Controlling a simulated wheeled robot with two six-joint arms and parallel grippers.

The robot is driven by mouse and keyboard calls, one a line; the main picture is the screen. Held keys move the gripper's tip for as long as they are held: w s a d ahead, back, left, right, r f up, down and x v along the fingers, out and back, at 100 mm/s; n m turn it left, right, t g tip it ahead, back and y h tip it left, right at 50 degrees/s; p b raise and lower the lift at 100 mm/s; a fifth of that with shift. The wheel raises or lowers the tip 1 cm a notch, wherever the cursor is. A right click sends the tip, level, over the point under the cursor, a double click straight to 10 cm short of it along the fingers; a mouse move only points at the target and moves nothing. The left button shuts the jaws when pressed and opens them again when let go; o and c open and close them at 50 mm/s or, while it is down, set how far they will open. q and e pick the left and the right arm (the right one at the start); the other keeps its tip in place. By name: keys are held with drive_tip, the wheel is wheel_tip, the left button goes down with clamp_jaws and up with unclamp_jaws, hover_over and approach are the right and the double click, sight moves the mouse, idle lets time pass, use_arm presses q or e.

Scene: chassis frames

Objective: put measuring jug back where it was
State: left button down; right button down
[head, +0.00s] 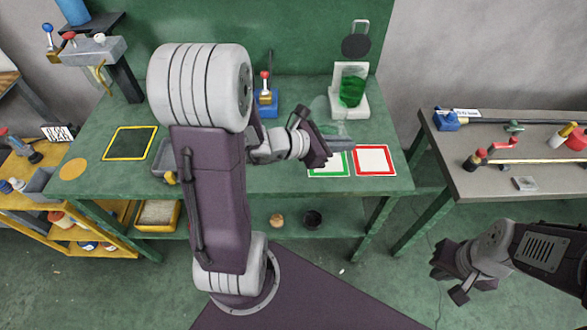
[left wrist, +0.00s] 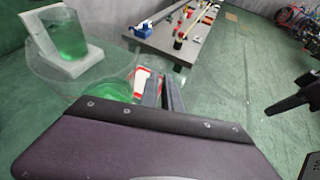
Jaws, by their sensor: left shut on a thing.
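A clear measuring jug (head: 325,113) is above the green table, partly hidden by my left gripper (head: 343,145). That gripper is shut on it, but the grip itself is hard to see. In the left wrist view the clear jug (left wrist: 75,72) is beside the fingers (left wrist: 167,92), with green showing low in it; I cannot tell if this is liquid or something behind. A green-bordered white card (head: 328,172) and a red-bordered white card (head: 373,160) lie below and beside the gripper. My right gripper (head: 455,275) is open and empty above the floor at right.
A beaker of green liquid (head: 352,88) sits on a white stand (head: 346,108) at the table's back. A blue device with a red-knobbed lever (head: 266,98) stands left of it. A yellow-outlined dark square (head: 130,143) is bare at left. A grey bench (head: 480,185) stands at right.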

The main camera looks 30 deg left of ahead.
use_arm(q)
drive_tip(key=shift+w+a+f, duration=0.15)
drive_tip(key=shift+w+f, duration=0.1)
drive_tip(key=shift+f, duration=0.2)
drive_tip(key=a+f, duration=0.3)
drive_tip(key=s+a+f, duration=0.1)
drive_tip(key=a+f, duration=0.2)
drive_tip(key=a, duration=0.1)
drive_tip(key=a+f, duration=0.3)
drive_tip(key=f, duration=0.1)
drive_tip(key=shift+s+a+b, duration=0.2)
drive_tip(key=shift+a+b, duration=0.1)
drive_tip(key=shift+w+a+f, duration=0.1)
drive_tip(key=shift+f, duration=0.2)
